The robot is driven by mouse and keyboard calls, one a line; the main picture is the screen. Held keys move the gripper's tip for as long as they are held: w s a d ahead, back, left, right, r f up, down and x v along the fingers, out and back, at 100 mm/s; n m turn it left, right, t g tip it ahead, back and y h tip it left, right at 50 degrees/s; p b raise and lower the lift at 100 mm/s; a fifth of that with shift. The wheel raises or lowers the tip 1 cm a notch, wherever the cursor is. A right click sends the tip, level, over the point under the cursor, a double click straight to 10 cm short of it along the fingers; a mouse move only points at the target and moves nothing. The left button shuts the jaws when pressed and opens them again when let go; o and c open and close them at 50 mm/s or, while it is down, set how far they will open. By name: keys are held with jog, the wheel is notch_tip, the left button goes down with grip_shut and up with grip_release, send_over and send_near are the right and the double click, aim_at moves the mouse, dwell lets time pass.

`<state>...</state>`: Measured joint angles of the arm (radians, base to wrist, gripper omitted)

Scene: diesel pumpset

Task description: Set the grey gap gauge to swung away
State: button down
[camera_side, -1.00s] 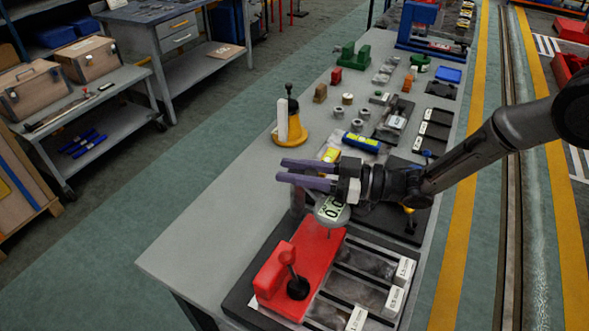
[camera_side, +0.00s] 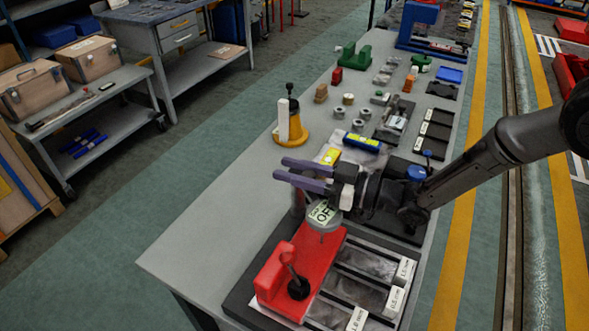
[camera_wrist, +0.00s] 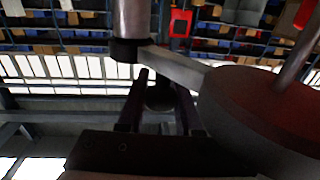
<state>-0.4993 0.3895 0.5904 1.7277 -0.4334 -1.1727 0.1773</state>
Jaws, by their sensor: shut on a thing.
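The grey gap gauge (camera_side: 323,217) is a round disc with a pale display reading OFF. In the side view it hangs over the far end of the red block (camera_side: 318,255), beside a grey post (camera_side: 297,203). In the wrist view the post (camera_wrist: 130,15) carries a light arm (camera_wrist: 178,68) leading to a dark reddish disc (camera_wrist: 262,105) at right. My gripper (camera_side: 284,169) is just above the gauge, purple fingers pointing left. In the wrist view my gripper (camera_wrist: 160,88) has its fingers around a dark round knob (camera_wrist: 160,98); how it joins the gauge is hidden.
A yellow stand (camera_side: 290,130) and a blue-yellow level (camera_side: 361,143) sit beyond. The table's left front (camera_side: 220,220) is clear.

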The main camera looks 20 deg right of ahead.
jog(key=shift+w+a+m+t+h, duration=0.35)
jog(key=shift+m+t+h, duration=0.75)
jog(key=shift+m+h, duration=0.85)
jog(key=shift+w+a+m+t+h, duration=0.1)
jog(key=shift+w+m+t+h, duration=0.3)
jog(key=shift+m+t+h, duration=1.55)
jog(key=shift+w+a+m+t+h, duration=0.35)
jog(key=shift+m+h, duration=0.75)
jog(key=shift+h, duration=1.8)
jog(key=shift+w+d+h, duration=0.15)
jog(key=shift+h, duration=0.25)
jog(key=c, duration=0.6)
grip_release()
jog(key=s, duration=0.7)
jog(key=shift+s, duration=0.3)
